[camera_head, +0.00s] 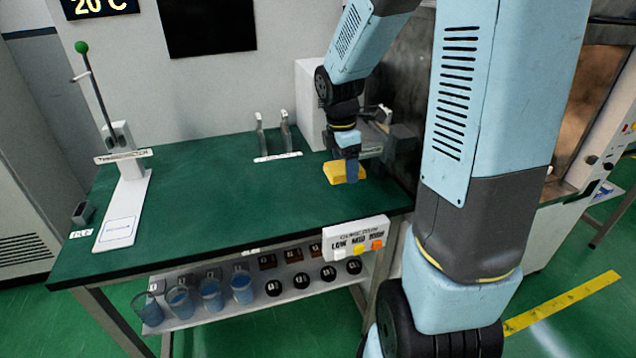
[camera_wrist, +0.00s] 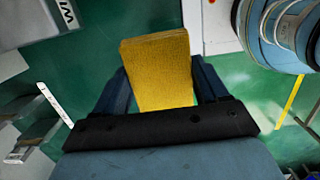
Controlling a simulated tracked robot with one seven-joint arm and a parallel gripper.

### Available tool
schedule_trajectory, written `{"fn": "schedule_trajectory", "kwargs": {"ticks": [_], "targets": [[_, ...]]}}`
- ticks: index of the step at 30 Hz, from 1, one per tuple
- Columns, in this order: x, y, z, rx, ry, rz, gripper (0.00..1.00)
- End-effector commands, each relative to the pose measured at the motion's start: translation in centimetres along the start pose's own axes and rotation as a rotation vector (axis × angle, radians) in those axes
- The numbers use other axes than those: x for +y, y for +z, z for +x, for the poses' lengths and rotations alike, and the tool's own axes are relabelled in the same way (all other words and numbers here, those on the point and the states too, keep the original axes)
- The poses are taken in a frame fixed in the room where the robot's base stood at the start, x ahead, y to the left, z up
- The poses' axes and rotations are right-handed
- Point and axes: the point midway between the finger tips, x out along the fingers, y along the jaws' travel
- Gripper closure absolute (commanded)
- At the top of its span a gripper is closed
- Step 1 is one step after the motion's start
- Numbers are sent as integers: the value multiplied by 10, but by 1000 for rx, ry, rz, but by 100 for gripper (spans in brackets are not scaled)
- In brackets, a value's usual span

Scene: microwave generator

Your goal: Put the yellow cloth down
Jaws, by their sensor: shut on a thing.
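The yellow cloth (camera_head: 338,174) is a flat block-like piece, seen over the green table (camera_head: 215,205) near its right end. My gripper (camera_head: 351,172) points down and is shut on the cloth. In the wrist view the cloth (camera_wrist: 158,65) is between the two dark fingers of my gripper (camera_wrist: 162,85) and stands out past them. It is low over the tabletop; I cannot tell whether it touches it.
A control panel with LOW and MID buttons (camera_head: 356,241) is on the table's front right edge. A stand with a green ball (camera_head: 124,195) is at the left. Upright metal holders (camera_head: 277,145) stand behind. The table's middle is clear. Blue cups (camera_head: 211,291) stand on the shelf below.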

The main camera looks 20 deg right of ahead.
Motion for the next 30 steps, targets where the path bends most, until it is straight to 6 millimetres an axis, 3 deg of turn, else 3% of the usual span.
{"fn": "schedule_trajectory", "kwargs": {"ticks": [9, 18, 30], "targets": [[50, -20, 22, 2, -2, 4, 65], [82, -36, 58, 0, -3, 5, 65], [99, -45, 78, 0, -1, 6, 65]]}}
